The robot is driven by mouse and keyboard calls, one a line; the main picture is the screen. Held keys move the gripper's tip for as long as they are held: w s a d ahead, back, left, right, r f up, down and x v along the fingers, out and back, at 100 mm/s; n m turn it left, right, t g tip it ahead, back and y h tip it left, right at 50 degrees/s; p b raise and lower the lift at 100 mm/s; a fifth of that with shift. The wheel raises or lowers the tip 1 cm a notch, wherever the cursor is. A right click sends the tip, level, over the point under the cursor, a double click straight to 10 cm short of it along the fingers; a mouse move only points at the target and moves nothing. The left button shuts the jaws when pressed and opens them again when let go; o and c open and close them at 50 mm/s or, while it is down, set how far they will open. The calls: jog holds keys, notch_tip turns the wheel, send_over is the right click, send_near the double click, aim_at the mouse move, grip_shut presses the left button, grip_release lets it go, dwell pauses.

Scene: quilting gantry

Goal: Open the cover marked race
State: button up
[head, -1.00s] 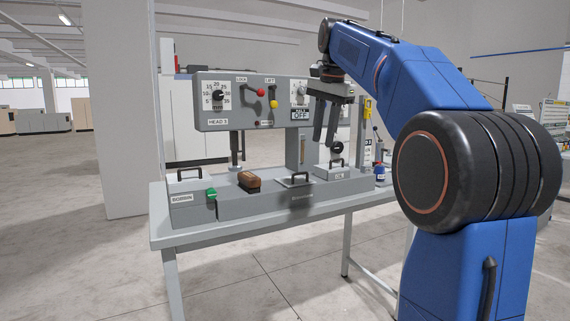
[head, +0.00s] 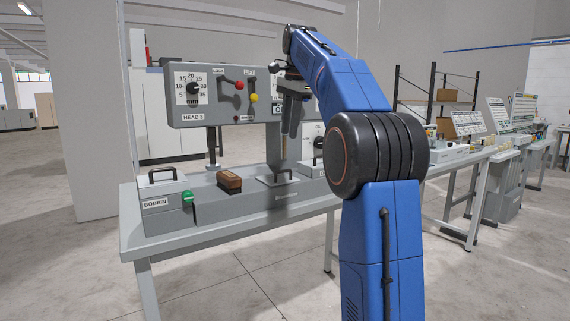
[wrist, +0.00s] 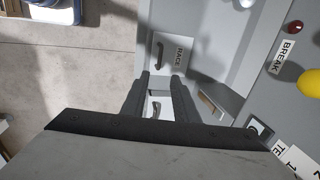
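The race cover (head: 278,181) is a pale flat plate with a dark bar handle on top, lying closed on the grey bench housing, right of a wooden block. In the wrist view the cover (wrist: 177,72) shows its RACE label and handle just beyond my fingertips. My gripper (wrist: 163,78) has its two dark fingers apart and empty. In the head view my gripper (head: 291,118) hangs above the housing, slightly right of the race cover and clear of it. A second pale surface with a handle (wrist: 155,108) shows between my fingers, lower down.
The control panel (head: 220,108) with knobs stands behind and above the housing. The BOBBIN box (head: 162,206) with handle is at the left end, beside a green knob (head: 188,197). The wooden block (head: 229,179) sits on the housing.

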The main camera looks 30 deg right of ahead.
send_over(286, 181)
notch_tip(286, 181, down, 12)
jog(key=shift+f, duration=0.2)
grip_shut()
dwell(1.6)
